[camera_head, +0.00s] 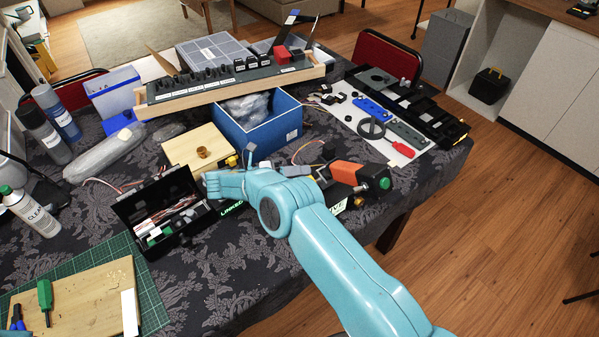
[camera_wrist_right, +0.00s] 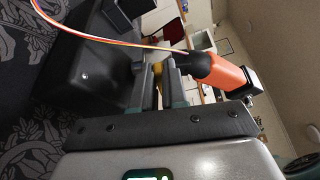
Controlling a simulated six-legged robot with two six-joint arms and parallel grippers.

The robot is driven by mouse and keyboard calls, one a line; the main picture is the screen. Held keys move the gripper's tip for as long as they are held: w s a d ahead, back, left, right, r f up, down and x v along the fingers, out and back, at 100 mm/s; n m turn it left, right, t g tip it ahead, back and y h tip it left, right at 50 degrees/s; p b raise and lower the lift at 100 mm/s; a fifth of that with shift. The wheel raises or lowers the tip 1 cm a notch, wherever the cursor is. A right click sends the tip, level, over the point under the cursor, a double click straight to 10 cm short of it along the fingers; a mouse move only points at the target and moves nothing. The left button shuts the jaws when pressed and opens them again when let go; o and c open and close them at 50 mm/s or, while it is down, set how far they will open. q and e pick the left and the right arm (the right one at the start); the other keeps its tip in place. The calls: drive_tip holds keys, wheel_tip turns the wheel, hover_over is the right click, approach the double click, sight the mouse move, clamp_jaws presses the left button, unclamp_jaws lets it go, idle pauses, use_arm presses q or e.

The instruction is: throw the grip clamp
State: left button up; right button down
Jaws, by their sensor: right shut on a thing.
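My right gripper (camera_head: 322,178) is mostly hidden by the arm. In the wrist view its dark fingers (camera_wrist_right: 157,85) are shut on a small yellow part (camera_wrist_right: 157,69), apparently the grip clamp, beside the handle's black collar. Most of this part is hidden between the fingers. My left gripper is not in view.
A black box of tools (camera_head: 165,212) stands open left of my arm. A blue bin (camera_head: 290,127) and wooden block (camera_head: 183,150) stand behind it. Thin wires (camera_wrist_right: 100,37) pass close to the fingers. A white panel (camera_head: 390,145) lies to the right.

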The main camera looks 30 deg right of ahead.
drive_tip(key=shift+s+f, duration=0.1)
drive_tip(key=c, duration=1.2)
unclamp_jaws()
drive_tip(key=shift+o, duration=0.2)
